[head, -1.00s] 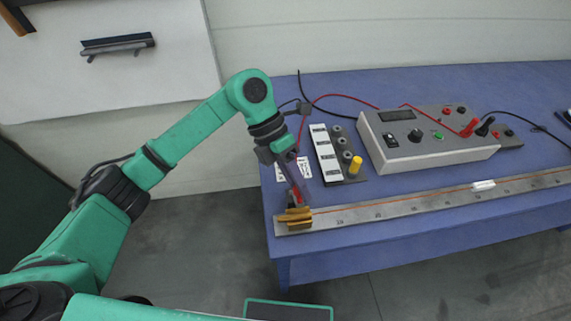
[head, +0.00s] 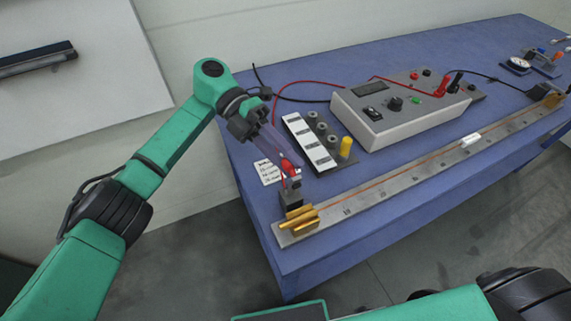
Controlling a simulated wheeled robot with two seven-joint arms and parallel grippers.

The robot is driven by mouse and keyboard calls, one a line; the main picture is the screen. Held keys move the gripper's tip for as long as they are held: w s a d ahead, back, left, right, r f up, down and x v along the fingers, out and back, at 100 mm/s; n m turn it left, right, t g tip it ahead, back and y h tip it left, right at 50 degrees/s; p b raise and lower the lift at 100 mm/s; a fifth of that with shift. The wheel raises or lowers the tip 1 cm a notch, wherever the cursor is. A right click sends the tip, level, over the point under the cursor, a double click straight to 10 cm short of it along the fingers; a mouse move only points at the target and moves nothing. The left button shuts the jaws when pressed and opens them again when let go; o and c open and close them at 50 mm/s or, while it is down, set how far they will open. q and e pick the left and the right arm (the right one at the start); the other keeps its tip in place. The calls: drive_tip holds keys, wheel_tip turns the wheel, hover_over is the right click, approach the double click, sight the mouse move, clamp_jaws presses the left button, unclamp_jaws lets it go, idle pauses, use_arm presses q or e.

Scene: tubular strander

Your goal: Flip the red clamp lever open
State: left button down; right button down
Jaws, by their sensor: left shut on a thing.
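The red clamp lever (head: 289,168) stands up above a small dark clamp block (head: 291,197) at the near left end of a long metal rail. My left gripper (head: 286,159) reaches down to the lever from the upper left and is shut on it. The fingers partly cover the lever, so its exact angle is hard to tell. Brass pieces (head: 298,220) sit on the rail just in front of the block. My right gripper is not in view.
The graduated rail (head: 375,194) runs along the blue table's (head: 205,125) front edge, with a white piece (head: 471,139) on it. A grey instrument box (head: 385,120), cables and a terminal strip with a yellow knob (head: 346,147) stand behind. A printed card (head: 268,173) lies beside the clamp.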

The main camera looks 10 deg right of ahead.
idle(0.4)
use_arm(q)
drive_tip(key=c, duration=0.7)
unclamp_jaws()
drive_tip(key=shift+o, duration=0.2)
wheel_tip(320, 180, up, 20)
drive_tip(key=shift+b, duration=0.4)
drive_tip(key=shift+d, duration=0.1)
